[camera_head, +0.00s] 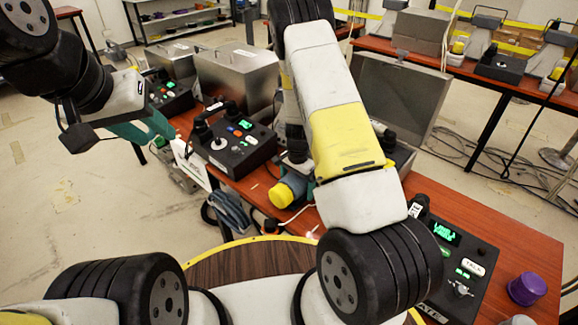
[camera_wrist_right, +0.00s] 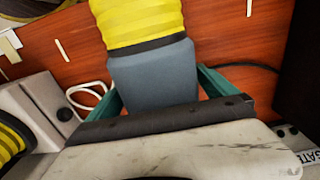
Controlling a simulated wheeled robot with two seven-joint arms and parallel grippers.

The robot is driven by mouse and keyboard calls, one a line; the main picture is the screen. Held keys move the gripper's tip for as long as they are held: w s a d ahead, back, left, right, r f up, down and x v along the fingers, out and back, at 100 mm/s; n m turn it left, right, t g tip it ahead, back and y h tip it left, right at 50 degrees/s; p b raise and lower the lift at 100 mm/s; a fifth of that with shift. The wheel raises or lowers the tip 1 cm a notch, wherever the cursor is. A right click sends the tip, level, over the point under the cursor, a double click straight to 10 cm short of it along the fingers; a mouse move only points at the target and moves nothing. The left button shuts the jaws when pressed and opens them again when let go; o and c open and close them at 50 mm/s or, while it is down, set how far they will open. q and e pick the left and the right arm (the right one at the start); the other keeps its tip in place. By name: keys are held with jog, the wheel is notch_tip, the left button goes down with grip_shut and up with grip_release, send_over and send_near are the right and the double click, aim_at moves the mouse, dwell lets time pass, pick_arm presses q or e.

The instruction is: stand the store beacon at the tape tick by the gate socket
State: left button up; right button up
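A beacon with a blue-grey body and yellow cap (camera_head: 284,194) is at the front edge of the red-brown table in the head view, tilted in the picture. The right wrist view shows its body (camera_wrist_right: 155,75) between the teal fingers of my right gripper (camera_wrist_right: 160,88), which is shut on it. No label on it shows, and I cannot tell whether it touches the table. A console lettered "ATE" (camera_head: 455,265) stands right of my right arm. White tape ticks (camera_wrist_right: 62,50) lie on the table; which belongs to the gate socket is unclear. My left gripper (camera_head: 145,128) is at the left; its opening is unclear.
A black phone console (camera_head: 238,145) stands left of the beacon, with metal boxes (camera_head: 238,75) behind. A purple cap (camera_head: 527,288) sits on the right. A white cable (camera_wrist_right: 90,88) and a dark cable (camera_wrist_right: 245,66) run on the table. Bare tabletop (camera_head: 510,225) shows at right.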

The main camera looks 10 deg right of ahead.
jog(key=shift+r, duration=0.1)
notch_tip(320, 180, up, 12)
jog(key=shift+f, duration=0.1)
jog(key=s+a+r+n+t+y, duration=0.15)
jog(key=s+r, duration=0.25)
jog(key=r, duration=0.6)
jog(key=s+a+r+n+t+y, duration=0.1)
jog(key=s+r+n, duration=0.3)
jog(key=r, duration=0.7)
jog(key=s+r+n+t, duration=0.2)
jog(key=s+r, duration=0.3)
jog(key=s, duration=0.3)
jog(key=s+r+n+t, duration=0.1)
jog(key=s+r+n, duration=0.2)
jog(key=s+r, duration=0.2)
jog(key=s, duration=0.3)
jog(key=shift+s+d+t, duration=0.15)
jog(key=shift+t, duration=0.2)
jog(key=shift+n, duration=0.25)
